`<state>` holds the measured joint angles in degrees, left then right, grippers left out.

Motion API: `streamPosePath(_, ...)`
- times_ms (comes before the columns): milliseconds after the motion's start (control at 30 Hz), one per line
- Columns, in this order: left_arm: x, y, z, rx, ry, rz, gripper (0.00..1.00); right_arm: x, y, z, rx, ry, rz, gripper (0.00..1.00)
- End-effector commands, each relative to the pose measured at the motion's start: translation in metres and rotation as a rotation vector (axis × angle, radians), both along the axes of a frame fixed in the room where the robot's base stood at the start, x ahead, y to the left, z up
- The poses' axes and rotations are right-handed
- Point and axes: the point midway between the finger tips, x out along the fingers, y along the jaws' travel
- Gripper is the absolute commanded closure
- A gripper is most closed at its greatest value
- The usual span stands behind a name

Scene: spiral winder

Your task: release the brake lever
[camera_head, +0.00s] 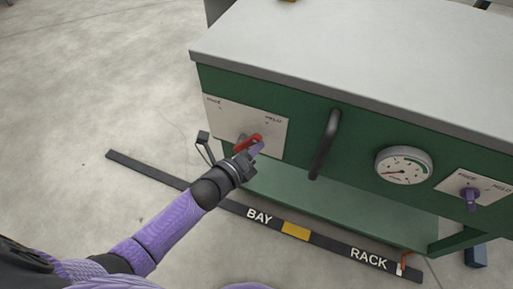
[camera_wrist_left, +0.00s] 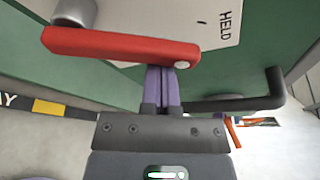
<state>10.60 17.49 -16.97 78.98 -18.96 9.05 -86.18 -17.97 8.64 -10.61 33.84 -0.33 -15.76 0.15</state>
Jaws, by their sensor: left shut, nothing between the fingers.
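A red lever (camera_head: 247,142) sits on a white plate (camera_head: 222,115) on the green machine's front; the plate has a label at each end, the right one reading HELD. In the left wrist view the red lever (camera_wrist_left: 120,47) runs across the top from a grey round pivot. My left gripper (camera_head: 257,149) is at the lever's right end. In the wrist view my left gripper's purple fingers (camera_wrist_left: 162,82) are shut together with nothing between them, close to the lever's free end; whether they touch it I cannot tell. My right gripper is not in view.
A dark bar handle (camera_head: 325,145), a round gauge (camera_head: 404,165) and a second plate with a purple knob (camera_head: 469,194) are to the right. The grey machine top (camera_head: 370,55) overhangs the front. A dark floor strip (camera_head: 328,243) reads BAY and RACK.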

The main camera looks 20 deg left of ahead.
Motion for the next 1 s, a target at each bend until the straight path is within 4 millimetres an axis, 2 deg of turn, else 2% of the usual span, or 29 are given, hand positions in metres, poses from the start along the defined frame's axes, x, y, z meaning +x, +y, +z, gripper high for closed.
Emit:
streamPosePath(467, 0.001, 0.008, 0.007, -0.121, 0.003, 0.001, 1.00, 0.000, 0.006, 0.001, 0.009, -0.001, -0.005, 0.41)
streamPosePath(1000, 0.001, 0.040, 0.020, -0.603, 0.020, 0.002, 1.00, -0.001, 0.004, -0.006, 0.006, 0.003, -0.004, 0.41)
